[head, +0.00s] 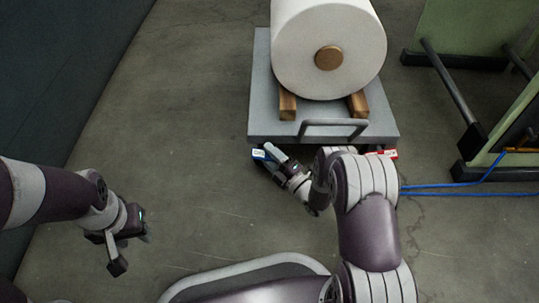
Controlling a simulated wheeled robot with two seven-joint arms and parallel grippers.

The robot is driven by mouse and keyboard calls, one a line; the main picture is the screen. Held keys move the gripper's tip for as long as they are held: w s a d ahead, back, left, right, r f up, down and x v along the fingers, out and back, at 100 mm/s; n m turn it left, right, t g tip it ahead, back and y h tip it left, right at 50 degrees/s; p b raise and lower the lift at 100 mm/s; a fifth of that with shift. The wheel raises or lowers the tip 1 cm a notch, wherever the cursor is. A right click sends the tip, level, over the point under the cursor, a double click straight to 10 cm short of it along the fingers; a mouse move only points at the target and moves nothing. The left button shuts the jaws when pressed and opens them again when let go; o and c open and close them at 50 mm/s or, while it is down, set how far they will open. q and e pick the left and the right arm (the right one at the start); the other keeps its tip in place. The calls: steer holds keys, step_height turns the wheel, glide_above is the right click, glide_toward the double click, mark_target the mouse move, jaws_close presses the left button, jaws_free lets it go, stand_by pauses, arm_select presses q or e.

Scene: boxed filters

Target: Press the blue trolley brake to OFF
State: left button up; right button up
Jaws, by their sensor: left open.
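The grey trolley (262,112) stands at the top middle with a large white roll on it. Its blue brake (258,154) shows under the left end of the front edge, with a small white label that I cannot read for sure. My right gripper (273,157) is right at the blue brake and covers part of it. I cannot tell whether it touches the brake, or whether its fingers are apart. A red pedal (384,154) shows under the right end of the edge, partly behind my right arm. My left gripper (122,250) is open and empty above the floor at left.
The white roll (325,45) rests on wooden blocks (288,105). A grey handle (333,124) stands at the trolley's front. A green frame with dark legs (450,90) is at the right. A blue cable (450,186) crosses the floor. A dark wall is at left; floor between is clear.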

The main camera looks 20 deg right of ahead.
steer(key=shift+s+d, duration=0.1)
steer(key=shift+s, duration=0.05)
steer(key=p+v, duration=0.6)
steer(key=v, duration=0.6)
steer(key=shift+s+f, duration=0.15)
